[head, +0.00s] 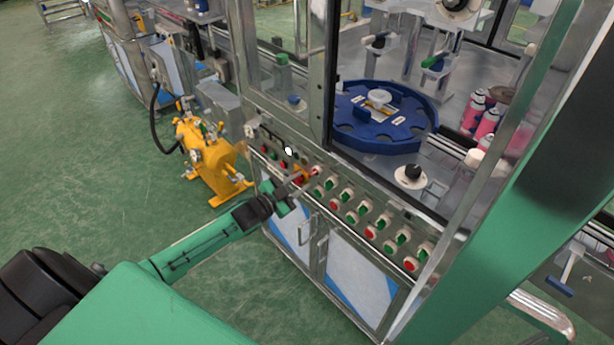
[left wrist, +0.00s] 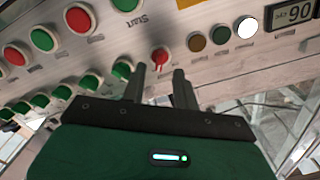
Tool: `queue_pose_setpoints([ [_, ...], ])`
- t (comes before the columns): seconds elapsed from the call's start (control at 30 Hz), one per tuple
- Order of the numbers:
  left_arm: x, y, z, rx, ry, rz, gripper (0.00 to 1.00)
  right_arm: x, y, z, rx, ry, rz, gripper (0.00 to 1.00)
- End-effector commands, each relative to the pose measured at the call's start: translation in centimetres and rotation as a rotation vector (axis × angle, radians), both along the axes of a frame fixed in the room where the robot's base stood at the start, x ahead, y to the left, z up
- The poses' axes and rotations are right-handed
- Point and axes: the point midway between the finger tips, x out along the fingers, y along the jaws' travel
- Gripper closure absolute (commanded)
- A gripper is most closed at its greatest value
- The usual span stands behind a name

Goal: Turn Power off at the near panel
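The near panel (head: 342,208) is a metal strip with rows of red and green buttons, seen in the head view. In the left wrist view a red rotary knob (left wrist: 159,58) sits on it between a green button and small round lamps; I cannot read a Power label. My left gripper (left wrist: 159,70) is open, its two fingers apart, with the knob just beyond the tips and in line with the gap. I cannot tell whether they touch. In the head view my left gripper (head: 290,188) is at the panel and partly covers it. My right gripper is not in view.
A white lamp (left wrist: 247,27) is lit beside a green and a brown one, near a display (left wrist: 294,13) reading 90. Green and red buttons lie close to the knob. A yellow pump (head: 207,158) stands left of the cabinet. A blue turntable (head: 380,118) is behind the panel.

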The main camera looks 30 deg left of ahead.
Motion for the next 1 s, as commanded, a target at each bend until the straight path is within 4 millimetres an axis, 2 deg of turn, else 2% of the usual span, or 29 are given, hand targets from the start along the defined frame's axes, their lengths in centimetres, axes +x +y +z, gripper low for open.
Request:
queue_pose_setpoints([
  [0.1, 1.5, -0.5, 0.2, -0.001, -0.001, 0.0, 0.7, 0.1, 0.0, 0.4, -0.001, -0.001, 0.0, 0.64],
  [0.3, 2.9, -1.0, 0.1, -0.001, 0.0, 0.0, 0.7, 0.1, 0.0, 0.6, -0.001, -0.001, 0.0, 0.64],
  [0.67, 3.3, -1.2, 0.0, -0.001, 0.0, 0.0, 0.7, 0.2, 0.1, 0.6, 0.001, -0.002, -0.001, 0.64],
  [0.83, 3.3, -1.2, 0.0, 0.0, 0.0, 0.0, 0.99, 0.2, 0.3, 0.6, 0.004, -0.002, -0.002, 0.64],
  [1.0, 3.3, -1.2, 0.0, -0.001, 0.0, 0.0, 1.0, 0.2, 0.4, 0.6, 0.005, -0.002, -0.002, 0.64],
])
